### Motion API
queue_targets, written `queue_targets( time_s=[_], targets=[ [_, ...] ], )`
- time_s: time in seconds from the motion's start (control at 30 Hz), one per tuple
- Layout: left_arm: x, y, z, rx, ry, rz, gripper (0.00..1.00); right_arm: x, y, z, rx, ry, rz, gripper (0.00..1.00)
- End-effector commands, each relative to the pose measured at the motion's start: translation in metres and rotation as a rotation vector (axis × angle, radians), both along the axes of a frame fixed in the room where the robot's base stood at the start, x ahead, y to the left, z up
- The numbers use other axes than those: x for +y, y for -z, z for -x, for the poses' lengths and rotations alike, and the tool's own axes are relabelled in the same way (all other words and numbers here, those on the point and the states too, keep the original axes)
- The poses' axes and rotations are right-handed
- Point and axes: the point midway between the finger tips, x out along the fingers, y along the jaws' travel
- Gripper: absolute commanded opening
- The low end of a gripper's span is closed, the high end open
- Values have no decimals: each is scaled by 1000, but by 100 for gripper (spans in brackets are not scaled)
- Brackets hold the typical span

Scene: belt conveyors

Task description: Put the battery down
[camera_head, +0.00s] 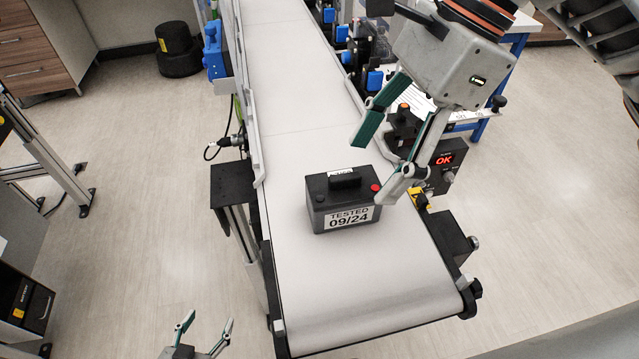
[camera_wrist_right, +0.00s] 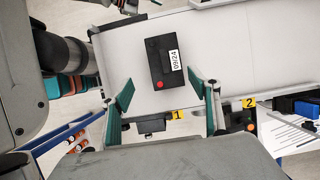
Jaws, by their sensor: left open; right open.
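The black battery (camera_head: 342,201) stands upright on the white conveyor belt (camera_head: 290,110), close to its near end. Its front label reads "TESTED 09/24", and a red terminal cap shows on its top. My right gripper (camera_head: 378,168) is open above the belt's right side, beside and above the battery, holding nothing. In the right wrist view the battery (camera_wrist_right: 164,62) lies beyond the open fingertips of my right gripper (camera_wrist_right: 169,88), apart from them. My left gripper (camera_head: 203,336) is open and empty at the bottom of the head view, low and left of the belt.
A control box with a red "OK" display (camera_head: 443,160) stands right of the belt. Blue-and-black devices (camera_head: 374,79) line the belt's far right side. A black bracket plate (camera_head: 233,186) juts out on the left. The belt around the battery is clear.

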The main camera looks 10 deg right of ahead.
Motion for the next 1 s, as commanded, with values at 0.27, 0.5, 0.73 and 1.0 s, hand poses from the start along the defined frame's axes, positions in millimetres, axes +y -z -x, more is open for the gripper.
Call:
queue_targets(
  time_s=[0.27,0.5,0.73,1.0],
  targets=[
    [-1,-1,0,0,0,2,58,3,10,0,2,1,4,61],
    [-4,-3,2,2,-1,8,58,13,32,0,2,-1,2,61],
    [-4,-8,0,-2,0,8,58,25,62,-2,3,0,2,61],
    [-3,-9,0,-2,-1,6,58,29,73,-3,1,2,1,61]
  ],
)
